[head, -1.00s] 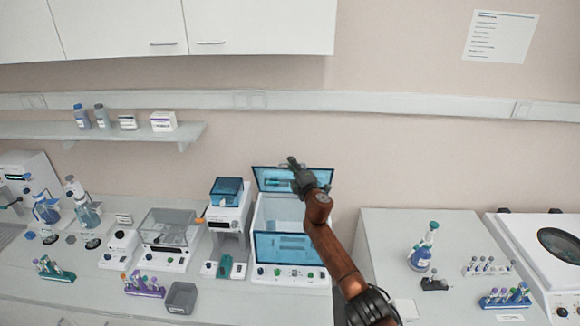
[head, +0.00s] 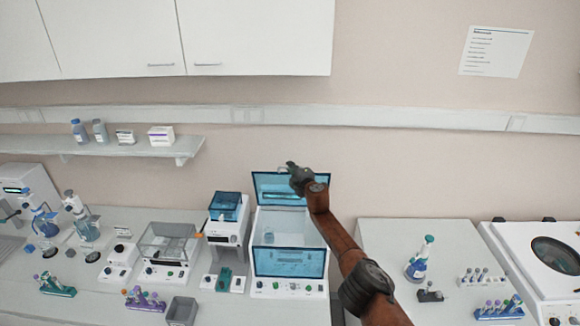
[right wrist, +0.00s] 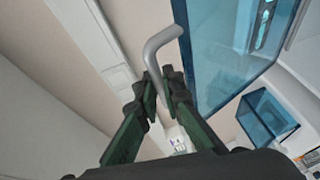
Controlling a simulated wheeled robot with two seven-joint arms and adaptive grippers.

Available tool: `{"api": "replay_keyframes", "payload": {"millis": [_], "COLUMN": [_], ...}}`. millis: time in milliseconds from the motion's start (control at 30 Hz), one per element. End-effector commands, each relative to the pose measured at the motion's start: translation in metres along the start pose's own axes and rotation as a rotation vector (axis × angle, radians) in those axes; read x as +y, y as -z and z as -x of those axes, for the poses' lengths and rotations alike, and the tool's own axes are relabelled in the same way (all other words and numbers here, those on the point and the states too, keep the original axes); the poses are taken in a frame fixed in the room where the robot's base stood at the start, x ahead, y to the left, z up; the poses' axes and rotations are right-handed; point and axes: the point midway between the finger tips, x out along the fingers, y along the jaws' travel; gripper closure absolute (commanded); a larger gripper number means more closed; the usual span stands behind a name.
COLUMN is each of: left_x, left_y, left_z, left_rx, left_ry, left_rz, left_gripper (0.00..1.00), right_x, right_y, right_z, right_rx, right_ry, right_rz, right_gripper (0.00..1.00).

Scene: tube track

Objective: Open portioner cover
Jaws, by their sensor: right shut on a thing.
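The portioner (head: 290,289) is a white machine on the bench with a clear blue front panel (head: 290,263) and knobs below it. Its clear blue cover (head: 270,187) is raised at the back, and the inside shows from above. My right gripper (head: 291,167) is at the cover's top edge, with my arm crossing the cover's right part. In the right wrist view my right gripper (right wrist: 160,85) is shut on a grey bent handle (right wrist: 160,42), beside the blue cover (right wrist: 225,50). My left gripper is out of view.
A smaller device with a blue lid (head: 226,206) stands close left of the portioner. A clear-covered box (head: 168,242) and a grey bin (head: 181,311) are further left. A spray bottle (head: 418,262) and tube racks stand on the right bench. The wall is behind the cover.

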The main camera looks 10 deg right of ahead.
Motion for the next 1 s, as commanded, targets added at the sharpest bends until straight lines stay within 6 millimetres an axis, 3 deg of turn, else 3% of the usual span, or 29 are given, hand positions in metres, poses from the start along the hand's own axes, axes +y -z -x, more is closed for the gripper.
{"api": "replay_keyframes", "payload": {"millis": [667, 700, 1000], "left_x": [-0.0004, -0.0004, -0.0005], "left_y": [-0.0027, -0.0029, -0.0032], "left_z": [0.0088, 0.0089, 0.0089], "left_rx": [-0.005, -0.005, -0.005], "left_ry": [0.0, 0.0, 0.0], "left_rz": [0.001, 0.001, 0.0], "left_gripper": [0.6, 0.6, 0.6], "right_x": [0.0026, 0.0026, 0.0022], "right_y": [-0.0012, -0.0011, -0.0013], "right_z": [-0.0001, -0.0002, -0.0005], "right_rx": [0.003, 0.003, 0.001], "right_ry": [0.019, 0.019, 0.019], "right_rz": [-0.007, -0.006, -0.008], "right_gripper": [1.0, 0.92, 0.74]}}
